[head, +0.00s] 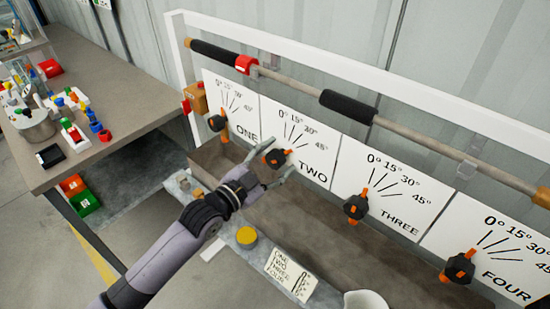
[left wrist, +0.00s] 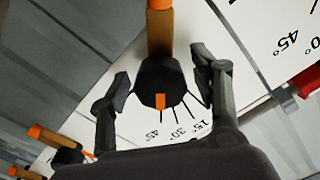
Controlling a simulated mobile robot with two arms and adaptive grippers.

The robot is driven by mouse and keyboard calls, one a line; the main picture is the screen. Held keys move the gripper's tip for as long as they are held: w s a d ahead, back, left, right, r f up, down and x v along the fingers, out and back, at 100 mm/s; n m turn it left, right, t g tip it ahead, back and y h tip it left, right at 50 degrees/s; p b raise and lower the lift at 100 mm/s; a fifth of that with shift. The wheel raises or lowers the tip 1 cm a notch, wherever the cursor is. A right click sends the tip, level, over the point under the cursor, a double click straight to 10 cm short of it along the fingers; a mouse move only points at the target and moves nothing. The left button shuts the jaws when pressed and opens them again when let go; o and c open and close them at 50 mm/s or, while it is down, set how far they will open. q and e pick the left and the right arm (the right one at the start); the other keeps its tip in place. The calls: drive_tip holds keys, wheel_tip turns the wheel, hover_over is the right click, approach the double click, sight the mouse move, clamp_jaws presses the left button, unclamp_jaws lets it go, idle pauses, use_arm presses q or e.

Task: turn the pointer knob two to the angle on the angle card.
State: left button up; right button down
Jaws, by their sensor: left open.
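Pointer knob two (head: 276,158), black with orange ends, is on the white panel labelled TWO (head: 300,140). My left gripper (head: 271,166) is open at this knob. In the left wrist view the knob (left wrist: 160,84) lies between the spread fingers of the left gripper (left wrist: 160,82), with a gap on each side. Its orange tip points down there, near the 45° end of the scale lines. The angle card (head: 289,276) lies on the ledge in front, with rows ONE to FOUR; its angle values are too small to read. My right gripper is not in view.
Knob one (head: 217,123) is left of it; knobs three (head: 356,205) and four (head: 458,268) are right. A rail (head: 430,142) with black sleeves runs above the panels. A yellow cap (head: 246,236) sits on the ledge. A cluttered table (head: 110,135) stands left.

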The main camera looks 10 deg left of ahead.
use_arm(q)
drive_tip(key=shift+c, duration=0.4)
clamp_jaws()
idle(0.4)
